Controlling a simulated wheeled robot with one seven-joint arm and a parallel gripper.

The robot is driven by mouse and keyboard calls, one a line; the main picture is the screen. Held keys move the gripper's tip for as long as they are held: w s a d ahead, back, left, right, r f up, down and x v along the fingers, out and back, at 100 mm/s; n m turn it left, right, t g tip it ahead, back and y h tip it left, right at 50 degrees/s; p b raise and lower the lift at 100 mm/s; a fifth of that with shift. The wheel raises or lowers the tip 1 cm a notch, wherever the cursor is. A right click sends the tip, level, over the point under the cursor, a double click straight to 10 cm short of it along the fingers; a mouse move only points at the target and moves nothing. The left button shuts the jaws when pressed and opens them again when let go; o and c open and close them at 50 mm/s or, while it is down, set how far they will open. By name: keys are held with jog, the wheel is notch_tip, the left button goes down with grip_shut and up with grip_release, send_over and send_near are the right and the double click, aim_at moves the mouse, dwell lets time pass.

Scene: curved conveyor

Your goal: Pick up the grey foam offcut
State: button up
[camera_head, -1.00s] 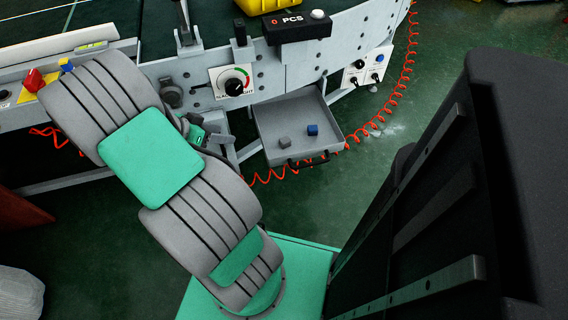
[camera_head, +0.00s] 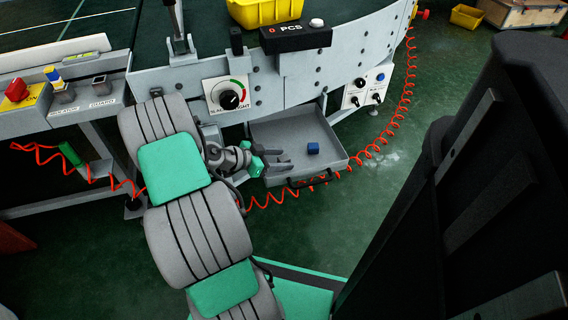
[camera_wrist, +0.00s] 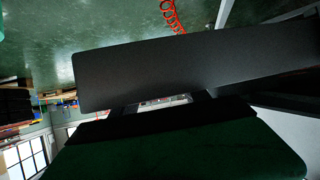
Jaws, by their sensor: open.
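The open grey drawer (camera_head: 335,150) under the conveyor holds a small blue block (camera_head: 313,148). My gripper (camera_head: 284,164) is at the drawer's left side, its grey fingers pointing right towards the block and apart from it. The jaws are open. I cannot make out the grey foam offcut; the fingers cover the spot left of the blue block, and grey on grey hides whether it lies between them. In the wrist view, a large dark slab and a dark green surface fill the middle, and no offcut can be told.
The drawer has raised walls and a dark front handle (camera_head: 310,181). A dial panel (camera_head: 230,96) and a switch panel (camera_head: 367,88) are on the conveyor side above. A coiled red cable (camera_head: 400,118) runs along the floor. A yellow bin (camera_head: 262,12) stands on the conveyor.

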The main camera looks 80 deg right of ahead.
grip_shut()
dwell(0.6)
